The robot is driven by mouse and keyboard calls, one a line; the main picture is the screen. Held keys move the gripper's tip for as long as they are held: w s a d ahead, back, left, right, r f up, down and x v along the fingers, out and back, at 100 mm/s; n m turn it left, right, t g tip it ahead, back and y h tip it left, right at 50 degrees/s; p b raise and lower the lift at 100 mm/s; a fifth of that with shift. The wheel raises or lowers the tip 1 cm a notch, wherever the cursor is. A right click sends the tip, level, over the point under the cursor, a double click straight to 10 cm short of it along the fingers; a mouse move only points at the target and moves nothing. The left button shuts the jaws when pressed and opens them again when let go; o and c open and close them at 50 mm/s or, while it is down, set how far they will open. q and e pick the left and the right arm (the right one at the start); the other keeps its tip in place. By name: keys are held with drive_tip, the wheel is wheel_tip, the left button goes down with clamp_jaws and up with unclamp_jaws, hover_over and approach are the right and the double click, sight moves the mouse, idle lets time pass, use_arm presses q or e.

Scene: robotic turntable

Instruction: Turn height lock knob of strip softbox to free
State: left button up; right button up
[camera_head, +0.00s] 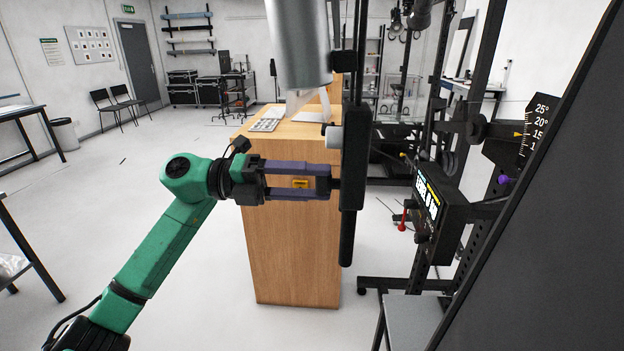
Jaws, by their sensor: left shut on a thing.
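My left gripper (325,182) comes in from the left, its purple fingers pointing right. The fingertips are shut on a small dark knob (335,184) at the left side of a black upright post (355,150). The fingers and the post hide most of the knob, so its turn cannot be read. A large dark panel (560,240), which may be the strip softbox, fills the right edge. My right gripper is not in view.
A wooden counter (290,235) stands behind my left gripper. A black control box with a lit display (432,200) and an angle scale (540,125) crowd the right. A grey cylinder (300,45) hangs above. Open floor lies at the left.

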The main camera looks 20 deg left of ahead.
use_arm(q)
drive_tip(key=shift+n+p, duration=0.6)
drive_tip(key=shift+n, duration=1.4)
drive_tip(key=o, duration=1.4)
drive_tip(key=b+v, duration=0.6)
drive_tip(key=v, duration=0.8)
drive_tip(key=shift+a, duration=0.3)
